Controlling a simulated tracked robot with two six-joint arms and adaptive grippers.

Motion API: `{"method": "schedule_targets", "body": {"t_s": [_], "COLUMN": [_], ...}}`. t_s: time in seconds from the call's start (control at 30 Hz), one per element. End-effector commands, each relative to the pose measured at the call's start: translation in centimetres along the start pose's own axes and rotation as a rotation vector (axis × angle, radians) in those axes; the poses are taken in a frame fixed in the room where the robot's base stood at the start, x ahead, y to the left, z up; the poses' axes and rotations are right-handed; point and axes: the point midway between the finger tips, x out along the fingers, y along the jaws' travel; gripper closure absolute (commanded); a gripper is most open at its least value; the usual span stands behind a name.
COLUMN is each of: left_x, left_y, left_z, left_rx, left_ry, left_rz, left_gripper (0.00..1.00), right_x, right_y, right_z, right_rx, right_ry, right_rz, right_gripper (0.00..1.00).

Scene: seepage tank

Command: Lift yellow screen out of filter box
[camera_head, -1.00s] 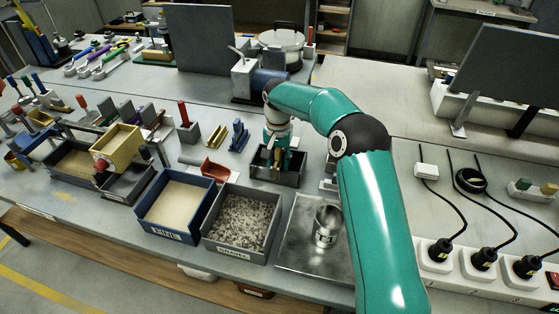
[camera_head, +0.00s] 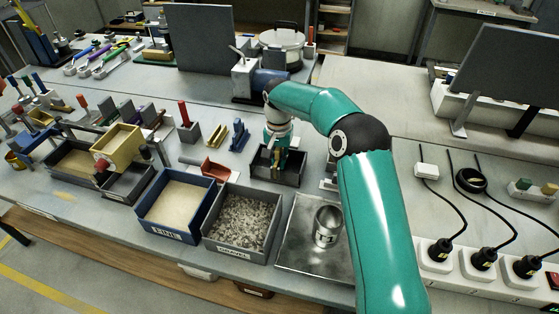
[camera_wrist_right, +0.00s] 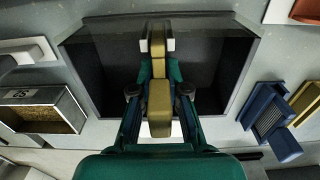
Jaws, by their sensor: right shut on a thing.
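The dark filter box (camera_head: 291,174) stands on the bench behind the gravel tray, right of the red scoop. It also shows from above in the wrist view (camera_wrist_right: 88,60), with dark walls and an open top. My right gripper (camera_head: 272,160) points down into the box. In the wrist view my right gripper (camera_wrist_right: 159,100) is shut on a narrow yellow piece, which looks like the yellow screen (camera_wrist_right: 159,120) seen edge-on. The screen's lower part is hidden, so I cannot tell how deep it sits. My left gripper is not in view.
A blue tray of sand (camera_head: 180,231) and a grey gravel tray (camera_head: 235,246) stand in front of the box. A red scoop (camera_head: 213,167) lies to its left, with blue (camera_head: 240,135) and yellow (camera_head: 217,137) pieces behind. A metal cup (camera_head: 327,226) stands on a plate.

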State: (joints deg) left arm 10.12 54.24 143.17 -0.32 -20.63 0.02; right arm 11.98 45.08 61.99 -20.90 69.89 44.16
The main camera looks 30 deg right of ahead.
Motion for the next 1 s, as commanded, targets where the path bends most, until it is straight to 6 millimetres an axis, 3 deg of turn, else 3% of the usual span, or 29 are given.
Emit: {"method": "schedule_targets", "body": {"t_s": [1.0], "left_x": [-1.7], "left_y": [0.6], "left_z": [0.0], "left_rx": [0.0], "left_ry": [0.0], "left_rz": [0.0], "left_gripper": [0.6], "right_x": [-2.1], "right_y": [0.0], "right_z": [0.0], "right_rx": [0.0], "right_ry": [0.0], "right_rz": [0.0], "right_gripper": [1.0]}}
